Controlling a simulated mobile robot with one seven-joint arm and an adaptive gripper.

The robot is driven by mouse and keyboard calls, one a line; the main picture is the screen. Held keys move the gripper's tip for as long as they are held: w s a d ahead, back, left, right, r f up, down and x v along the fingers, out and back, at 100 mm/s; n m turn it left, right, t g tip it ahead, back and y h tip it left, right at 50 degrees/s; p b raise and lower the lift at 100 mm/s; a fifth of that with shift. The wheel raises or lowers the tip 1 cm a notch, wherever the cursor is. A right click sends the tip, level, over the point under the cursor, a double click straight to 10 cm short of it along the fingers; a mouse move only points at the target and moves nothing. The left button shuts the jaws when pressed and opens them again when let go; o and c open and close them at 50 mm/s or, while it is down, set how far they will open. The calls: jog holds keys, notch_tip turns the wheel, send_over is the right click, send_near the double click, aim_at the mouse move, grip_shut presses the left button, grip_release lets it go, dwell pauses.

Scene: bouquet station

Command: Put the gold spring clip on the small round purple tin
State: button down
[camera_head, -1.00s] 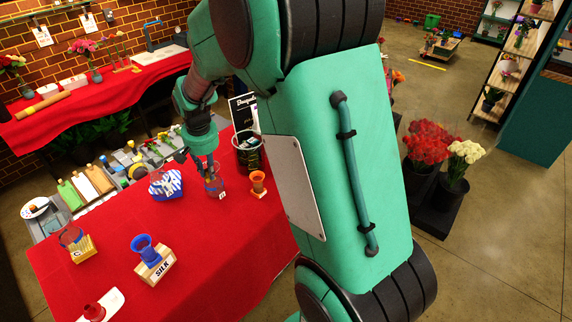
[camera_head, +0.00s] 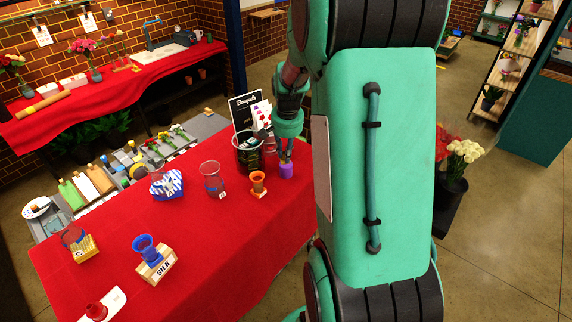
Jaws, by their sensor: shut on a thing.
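The small round purple tin (camera_head: 286,172) stands on the red-covered table near its right edge, beside my arm. My gripper (camera_head: 285,158) points down directly above the tin. It is shut on a tiny gold-orange thing, which I take for the gold spring clip (camera_head: 283,157). The clip is too small and too covered by the fingers to see clearly. I cannot tell whether it touches the tin's top.
An orange pot-shaped holder (camera_head: 258,184) stands just left of the tin. A dark wire-rimmed bucket (camera_head: 247,152) stands behind it. A clear glass (camera_head: 211,177) and a blue-striped heart box (camera_head: 166,185) are further left. The table's front middle is clear.

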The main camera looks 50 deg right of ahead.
notch_tip(320, 180, down, 11)
jog(key=s+d, duration=0.1)
jog(key=shift+s+d+m, duration=0.3)
jog(key=shift+s+d, duration=0.1)
send_over(286, 169)
jog(key=w+d, duration=0.1)
jog(key=d, duration=0.1)
jog(key=shift+w+f+p, duration=0.2)
jog(key=shift+f+p, duration=0.25)
jog(key=shift+f, duration=0.3)
jog(key=shift+f, duration=0.1)
jog(key=shift+f, duration=1.65)
jog(key=shift+f, duration=0.15)
